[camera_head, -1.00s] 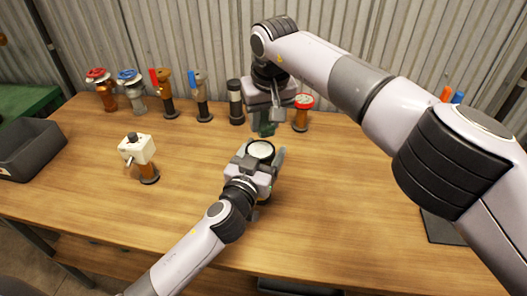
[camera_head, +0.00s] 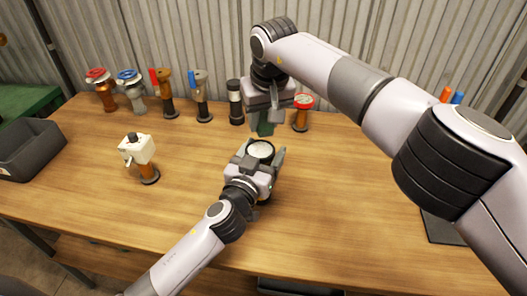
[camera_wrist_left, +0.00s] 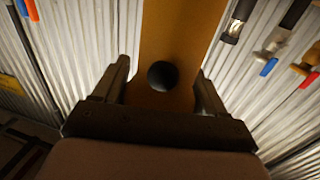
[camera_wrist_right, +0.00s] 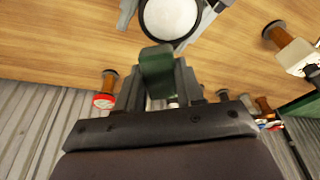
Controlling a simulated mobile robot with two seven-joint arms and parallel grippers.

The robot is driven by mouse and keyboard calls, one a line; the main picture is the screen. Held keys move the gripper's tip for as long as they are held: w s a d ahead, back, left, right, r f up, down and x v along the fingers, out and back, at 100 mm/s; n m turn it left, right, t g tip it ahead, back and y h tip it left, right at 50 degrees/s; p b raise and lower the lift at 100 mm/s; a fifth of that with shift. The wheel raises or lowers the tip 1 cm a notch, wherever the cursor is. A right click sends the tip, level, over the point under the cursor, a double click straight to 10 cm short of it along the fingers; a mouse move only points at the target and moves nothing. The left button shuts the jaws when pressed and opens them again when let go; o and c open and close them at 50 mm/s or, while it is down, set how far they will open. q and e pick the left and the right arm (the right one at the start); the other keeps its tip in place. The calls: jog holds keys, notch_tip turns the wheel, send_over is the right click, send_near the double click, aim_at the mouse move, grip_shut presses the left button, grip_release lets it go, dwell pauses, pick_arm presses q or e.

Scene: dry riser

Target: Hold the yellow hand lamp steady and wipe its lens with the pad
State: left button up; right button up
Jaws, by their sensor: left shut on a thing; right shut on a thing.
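My left gripper (camera_head: 262,168) is shut on the hand lamp, whose pale round lens (camera_head: 260,149) with a dark rim faces up toward the head camera. The left wrist view shows a yellow-brown body (camera_wrist_left: 185,35) with a black round part between the fingers (camera_wrist_left: 163,92). My right gripper (camera_head: 265,113) is shut on a dark green pad (camera_head: 265,128), just beyond the lens. In the right wrist view the pad (camera_wrist_right: 156,68) points toward the lens (camera_wrist_right: 170,18); whether they touch I cannot tell. The lamp's body is mostly hidden in the head view.
Several valve-like fittings stand along the back, including a red-topped gauge (camera_head: 302,112) near my right gripper and a black-and-white cylinder (camera_head: 235,102). A white-headed fitting (camera_head: 140,155) stands at left, with a grey bin (camera_head: 30,150) at the far left. The front of the wooden table (camera_head: 330,220) is clear.

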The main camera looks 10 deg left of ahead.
aim_at(252, 146)
jog(key=shift+s+a+f, duration=0.85)
jog(key=shift+a+f, duration=0.05)
jog(key=shift+f, duration=0.2)
pick_arm(q)
jog(key=shift+r, duration=0.1)
pick_arm(e)
jog(key=shift+s+r+n, duration=0.1)
jog(key=shift+s+n, duration=0.2)
jog(key=shift+s, duration=1.75)
pick_arm(q)
jog(key=shift+d+r, duration=0.1)
jog(key=shift+r, duration=0.05)
pick_arm(e)
jog(key=shift+w+d, duration=0.15)
jog(key=shift+w, duration=0.65)
jog(key=shift+w+d, duration=0.15)
jog(key=shift+w, duration=1.15)
